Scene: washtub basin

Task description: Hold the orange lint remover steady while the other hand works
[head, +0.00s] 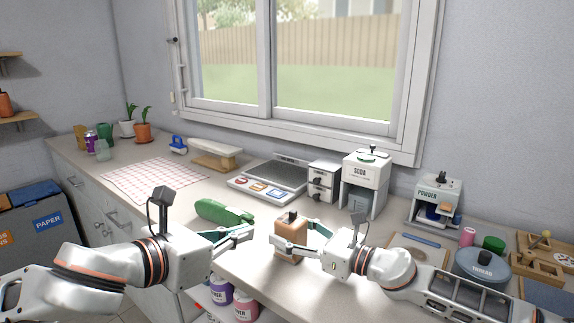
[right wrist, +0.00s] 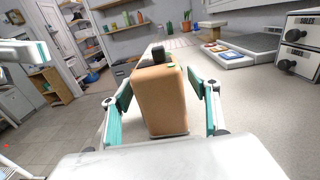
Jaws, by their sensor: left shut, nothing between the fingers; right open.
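The orange lint remover, a boxy orange-tan block with a dark knob on top (head: 290,246), stands upright near the counter's front edge. In the right wrist view the lint remover (right wrist: 160,100) fills the middle, between the fingers. My right gripper (head: 291,240) is open around it, one finger on each side; in the wrist view (right wrist: 160,92) a narrow gap shows beside each pad. My left gripper (head: 250,232) is shut and empty, left of the lint remover and apart from it. Part of it shows at the left edge of the wrist view (right wrist: 25,52).
A green bottle-like object (head: 224,211) lies behind my left gripper. A grey-topped tray (head: 272,178), a small drawer unit (head: 322,181) and a white soda dispenser (head: 364,187) stand along the back. Purple and pink jars sit below the counter edge. Counter behind the lint remover is clear.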

